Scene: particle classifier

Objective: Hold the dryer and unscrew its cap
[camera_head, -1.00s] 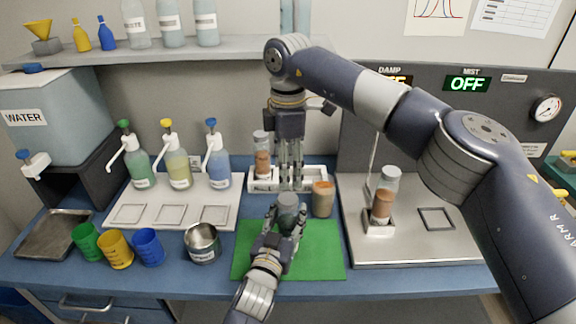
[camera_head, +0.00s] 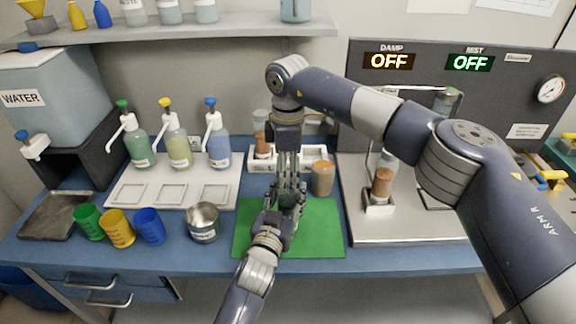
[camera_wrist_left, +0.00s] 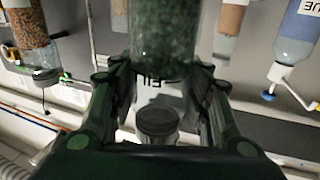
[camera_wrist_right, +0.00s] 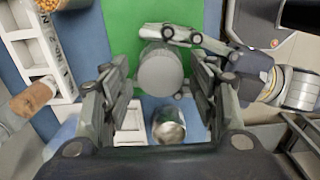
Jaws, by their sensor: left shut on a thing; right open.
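The dryer (camera_wrist_left: 165,40) is a clear tube of green granules, held in my left gripper (camera_wrist_left: 160,85). In the head view the dryer is mostly hidden between the two grippers, above the green mat (camera_head: 325,232). Its round grey cap (camera_wrist_right: 160,72) faces the right wrist camera. My left gripper also shows in the head view (camera_head: 283,212), coming in from the front. My right gripper (camera_head: 288,184) points down from above, open, with its fingers around the cap's level. In the right wrist view the cap appears between the open fingers; contact cannot be told.
A white rack (camera_head: 320,153) with tubes stands behind. A brown-filled jar (camera_head: 322,179) is close on the right. A metal cup (camera_head: 202,222) stands left of the mat. A steel plate (camera_head: 400,225) with a tube in a holder is at right.

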